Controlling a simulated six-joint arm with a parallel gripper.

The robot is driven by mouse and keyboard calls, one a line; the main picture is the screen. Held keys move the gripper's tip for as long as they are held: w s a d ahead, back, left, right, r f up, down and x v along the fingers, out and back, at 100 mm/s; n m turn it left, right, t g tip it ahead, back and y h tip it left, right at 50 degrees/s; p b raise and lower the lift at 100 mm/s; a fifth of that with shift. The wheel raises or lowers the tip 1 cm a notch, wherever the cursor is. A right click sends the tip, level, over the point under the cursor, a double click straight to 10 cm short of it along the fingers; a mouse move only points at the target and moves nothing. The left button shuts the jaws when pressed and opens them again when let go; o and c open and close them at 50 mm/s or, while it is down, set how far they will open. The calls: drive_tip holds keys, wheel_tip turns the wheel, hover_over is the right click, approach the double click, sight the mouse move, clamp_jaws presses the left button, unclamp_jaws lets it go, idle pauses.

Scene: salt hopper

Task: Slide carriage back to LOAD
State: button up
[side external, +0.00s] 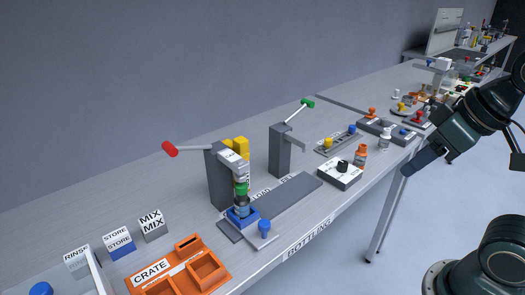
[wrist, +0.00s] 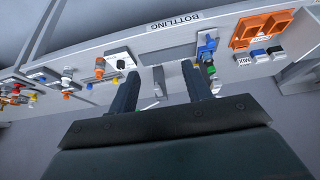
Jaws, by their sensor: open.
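The blue carriage (side external: 242,216) stands at the left end of a flat grey track (side external: 290,194), under a grey post with a red-tipped lever (side external: 170,149). A bottle-like stack with a green band (side external: 241,190) stands upright on it. A blue knob (side external: 264,227) sticks up from a pale plate at the carriage's front. Lettering along the track's back is partly hidden; I cannot read it surely. My gripper (side external: 408,168) is off the bench's front edge, well right of the carriage. In the wrist view its two fingers (wrist: 158,86) are apart with nothing between them; the blue carriage (wrist: 207,42) shows beyond the right finger.
A second post with a green-tipped lever (side external: 308,104) stands by the track. A white box with a black knob (side external: 342,168) and an orange bottle (side external: 361,155) are to its right. An orange crate (side external: 178,268) lies front left. The track's right part is bare.

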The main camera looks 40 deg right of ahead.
drive_tip(key=n+g, duration=0.3)
drive_tip(key=g, duration=0.3)
hover_over(266, 223)
wheel_tip(266, 223, down, 7)
drive_tip(key=shift+a, duration=0.15)
wheel_tip(266, 223, down, 14)
drive_tip(key=shift+r, duration=0.1)
idle(0.7)
clamp_jaws()
